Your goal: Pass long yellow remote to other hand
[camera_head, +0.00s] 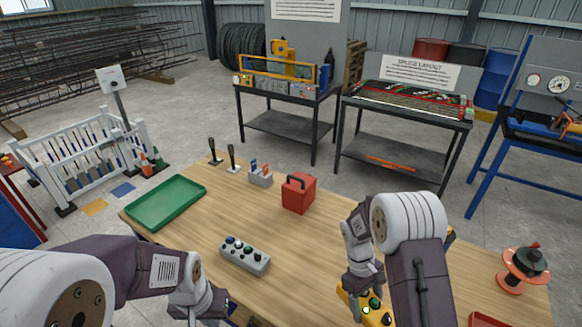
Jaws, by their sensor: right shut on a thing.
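The long yellow remote (378,318) shows at the bottom edge, right of the middle, with dark and green buttons on its face. Its lower part is cut off by the frame. My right gripper (364,288) reaches down from above and is shut on the yellow remote; the wrist hides part of the grip. My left gripper (207,306) is low at the bottom edge, left of the remote and apart from it. Its fingertips are hard to make out, so I cannot tell whether it is open.
On the wooden table (290,245) stand a grey button box (244,256), a red box (299,193), a green tray (166,203), a small grey holder (260,178) and a red spool (523,268). A red tray (486,320) shows at the bottom right. The table's middle is clear.

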